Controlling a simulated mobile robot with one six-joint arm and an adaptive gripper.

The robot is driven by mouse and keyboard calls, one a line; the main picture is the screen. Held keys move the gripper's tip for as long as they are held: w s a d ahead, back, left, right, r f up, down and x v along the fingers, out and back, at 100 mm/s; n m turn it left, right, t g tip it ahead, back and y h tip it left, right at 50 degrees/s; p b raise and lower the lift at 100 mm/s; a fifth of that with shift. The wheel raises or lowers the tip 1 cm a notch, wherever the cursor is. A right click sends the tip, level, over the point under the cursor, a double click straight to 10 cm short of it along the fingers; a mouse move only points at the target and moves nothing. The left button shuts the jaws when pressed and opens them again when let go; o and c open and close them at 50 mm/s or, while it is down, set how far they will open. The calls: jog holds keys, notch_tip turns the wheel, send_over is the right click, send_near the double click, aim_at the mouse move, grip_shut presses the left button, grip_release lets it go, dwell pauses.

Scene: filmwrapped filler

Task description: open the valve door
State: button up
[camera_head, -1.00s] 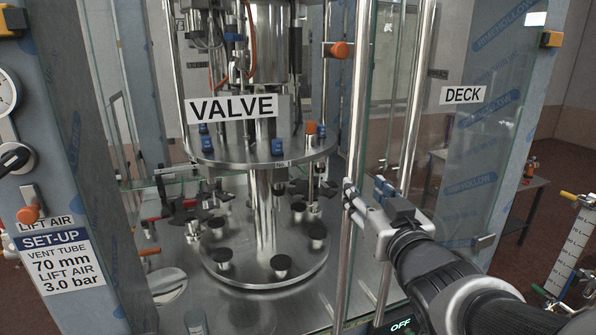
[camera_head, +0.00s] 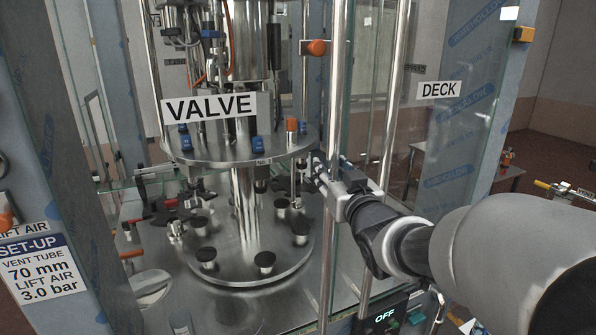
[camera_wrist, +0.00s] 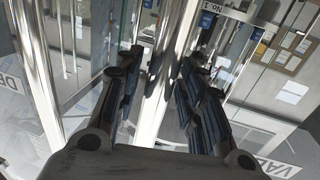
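The valve door is a clear glass pane bearing a VALVE label (camera_head: 209,107) in the head view. A tall vertical steel bar (camera_head: 337,75) stands at its right side; the wrist view shows a steel bar (camera_wrist: 157,88) running between my fingers. My gripper (camera_head: 331,171) is at mid-height on this bar, with one finger on each side. In the wrist view my gripper (camera_wrist: 160,75) has its fingers spread, with narrow gaps seeming to remain beside the bar. The door looks closed, though its edge is hard to make out.
A second steel bar (camera_head: 389,130) stands just right, by the pane with the DECK label (camera_head: 439,90). An orange knob (camera_head: 317,47) is above my gripper. A round steel turntable (camera_head: 240,150) is behind the glass. A SET-UP sign (camera_head: 38,265) is at left.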

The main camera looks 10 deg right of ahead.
grip_shut()
jog(key=shift+f, duration=0.1)
dwell(0.5)
